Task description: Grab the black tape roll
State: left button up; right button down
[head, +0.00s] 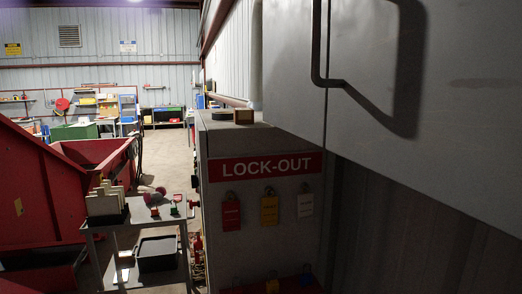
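A dark, low round thing (221,115), which looks like the black tape roll, lies flat on top of the grey lock-out cabinet (223,139). It is near the cabinet's front left part, just left of a small wooden block or box (243,117). It is small and dim in the head view, so its centre hole is hard to make out. Neither of my grippers shows in the head view.
A large grey door or panel with a dark handle (317,50) fills the upper right, close by. Padlocks with tags (269,210) hang on the cabinet. A trolley (112,218) and red bin (92,153) stand left. Open floor (166,155) lies beyond.

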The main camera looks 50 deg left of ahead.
aim_at(223, 115)
jog(key=u, duration=1.85)
jog(key=i+j+z, duration=0.25)
jog(key=j, duration=0.55)
jog(key=j+z, duration=0.25)
jog(key=j, duration=0.55)
